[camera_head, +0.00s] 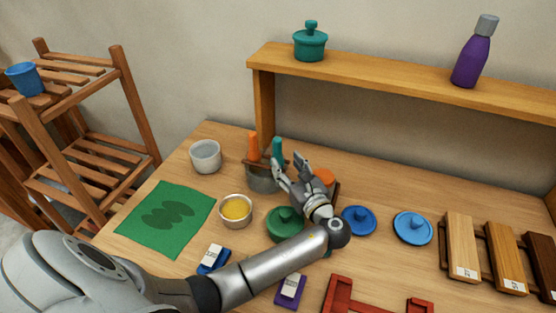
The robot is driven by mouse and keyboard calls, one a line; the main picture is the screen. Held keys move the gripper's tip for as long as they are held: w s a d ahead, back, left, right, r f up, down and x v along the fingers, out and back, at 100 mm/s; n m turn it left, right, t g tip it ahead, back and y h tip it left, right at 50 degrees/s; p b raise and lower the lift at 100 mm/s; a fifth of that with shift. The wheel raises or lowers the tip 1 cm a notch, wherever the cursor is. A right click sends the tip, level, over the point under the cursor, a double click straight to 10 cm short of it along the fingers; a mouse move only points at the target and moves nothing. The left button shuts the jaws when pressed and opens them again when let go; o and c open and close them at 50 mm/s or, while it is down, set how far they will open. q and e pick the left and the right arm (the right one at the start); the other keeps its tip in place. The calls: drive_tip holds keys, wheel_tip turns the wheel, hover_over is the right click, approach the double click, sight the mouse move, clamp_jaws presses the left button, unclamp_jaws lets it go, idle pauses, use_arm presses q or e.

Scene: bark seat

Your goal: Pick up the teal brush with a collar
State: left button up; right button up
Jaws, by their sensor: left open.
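A teal handle (278,150), which looks like the teal brush, stands upright in a grey pot (262,181) at the back of the table. Its lower part and any collar are hidden behind my gripper. An orange handle (253,147) stands beside it on the left. My left gripper (288,166) is open, with its fingers pointing toward the teal handle, close in front of it and slightly right. I cannot tell whether they touch. My right gripper is out of view.
A white cup (205,156), a bowl of yellow stuff (236,211) and a green mat (166,218) lie left. A wooden shelf (400,86) runs behind.

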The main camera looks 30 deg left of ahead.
sight(279, 151)
use_arm(q)
drive_tip(key=p+x, duration=0.2)
drive_tip(key=x, duration=0.5)
drive_tip(key=shift+w+d+r, duration=0.15)
drive_tip(key=shift+w+a, duration=0.25)
drive_tip(key=shift+a, duration=0.25)
drive_tip(key=shift+d, duration=0.1)
clamp_jaws()
